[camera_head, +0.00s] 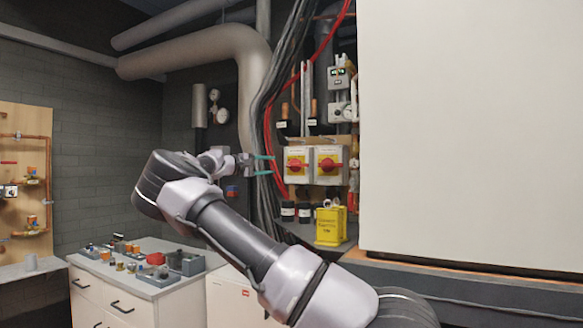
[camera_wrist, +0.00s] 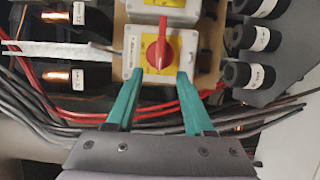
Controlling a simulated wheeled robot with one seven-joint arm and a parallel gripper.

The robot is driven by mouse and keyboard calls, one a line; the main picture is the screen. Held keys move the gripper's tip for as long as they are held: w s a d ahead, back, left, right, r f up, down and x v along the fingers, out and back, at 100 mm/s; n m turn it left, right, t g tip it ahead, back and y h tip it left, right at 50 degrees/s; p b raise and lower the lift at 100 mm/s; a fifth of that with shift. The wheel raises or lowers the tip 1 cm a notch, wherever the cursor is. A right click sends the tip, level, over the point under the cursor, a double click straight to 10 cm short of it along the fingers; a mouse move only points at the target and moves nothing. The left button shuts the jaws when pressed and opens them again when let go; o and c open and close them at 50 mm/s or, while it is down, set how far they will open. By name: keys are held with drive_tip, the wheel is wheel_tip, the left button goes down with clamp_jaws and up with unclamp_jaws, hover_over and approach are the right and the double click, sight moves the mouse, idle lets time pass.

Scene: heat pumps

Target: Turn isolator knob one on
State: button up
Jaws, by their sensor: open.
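Two white isolator boxes with yellow plates and red knobs sit side by side in the head view: the left isolator (camera_head: 299,178) and the right isolator (camera_head: 328,179). Their number labels are not legible. My gripper (camera_head: 272,164) is open and empty, just left of the left isolator, its teal fingers pointing at it. In the wrist view, one red knob (camera_wrist: 157,52) lies ahead of my gripper (camera_wrist: 158,75), roughly centred between the fingertips. The fingers appear apart from the knob. Its handle runs up and down in that view, and sideways in the head view.
Black and red cables (camera_head: 268,120) hang beside the isolators and pass behind my fingers. A yellow lockout box (camera_head: 330,226) stands below the isolators. A large white panel (camera_head: 470,130) closes off the right. A bench with small parts (camera_head: 140,292) stands lower left.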

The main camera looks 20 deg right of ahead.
sight(291, 165)
drive_tip(key=x, duration=0.9)
clamp_jaws()
